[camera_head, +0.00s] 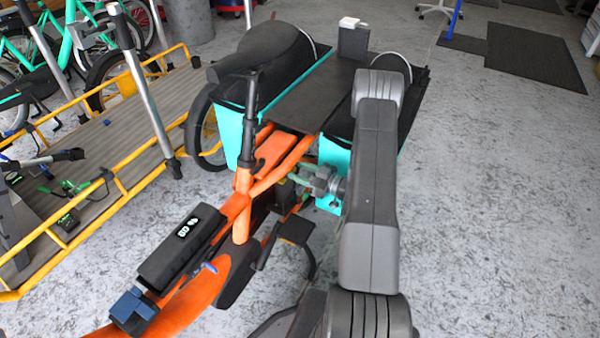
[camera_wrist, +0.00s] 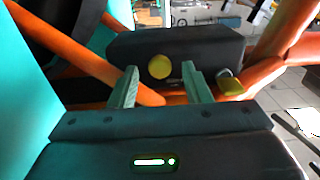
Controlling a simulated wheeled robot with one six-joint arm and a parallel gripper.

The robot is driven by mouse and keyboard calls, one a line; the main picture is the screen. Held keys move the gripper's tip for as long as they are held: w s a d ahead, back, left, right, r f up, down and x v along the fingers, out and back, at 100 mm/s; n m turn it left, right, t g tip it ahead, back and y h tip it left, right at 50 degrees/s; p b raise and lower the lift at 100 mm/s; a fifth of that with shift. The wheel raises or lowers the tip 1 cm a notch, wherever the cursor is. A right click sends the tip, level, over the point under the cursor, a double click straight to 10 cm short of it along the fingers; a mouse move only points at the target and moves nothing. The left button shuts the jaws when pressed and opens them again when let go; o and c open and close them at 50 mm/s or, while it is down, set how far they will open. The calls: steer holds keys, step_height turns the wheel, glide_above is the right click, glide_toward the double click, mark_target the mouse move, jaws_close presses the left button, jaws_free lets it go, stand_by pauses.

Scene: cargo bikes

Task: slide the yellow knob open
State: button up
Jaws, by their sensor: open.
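A round yellow knob (camera_wrist: 160,67) sits on the front face of a dark box (camera_wrist: 120,45) on the orange bike frame in the wrist view. My gripper (camera_wrist: 159,80) is open, its two green fingers pointing at the box, one on each side of the knob in the picture. I cannot tell whether they touch anything. A smaller yellow-topped part (camera_wrist: 231,86) sits by the box's right end, right of the right finger. In the head view, my gripper (camera_head: 297,183) is beside the bike's orange frame (camera_head: 240,205); the knob cannot be made out there.
Turquoise side panels (camera_head: 232,118) and a black rear deck (camera_head: 310,90) belong to the cargo bike. A pedal and crank (camera_head: 293,230) stick out below my gripper. A yellow-railed wooden platform (camera_head: 115,150) stands at left. The grey floor (camera_head: 490,200) at right is clear.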

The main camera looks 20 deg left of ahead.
steer(key=shift+a, duration=0.25)
jaws_close()
steer(key=shift+s+a, duration=0.15)
steer(key=shift+s, duration=2.05)
jaws_free()
steer(key=shift+s, duration=0.1)
steer(key=s+d+p, duration=0.1)
steer(key=d, duration=1.2)
steer(key=shift+d, duration=0.4)
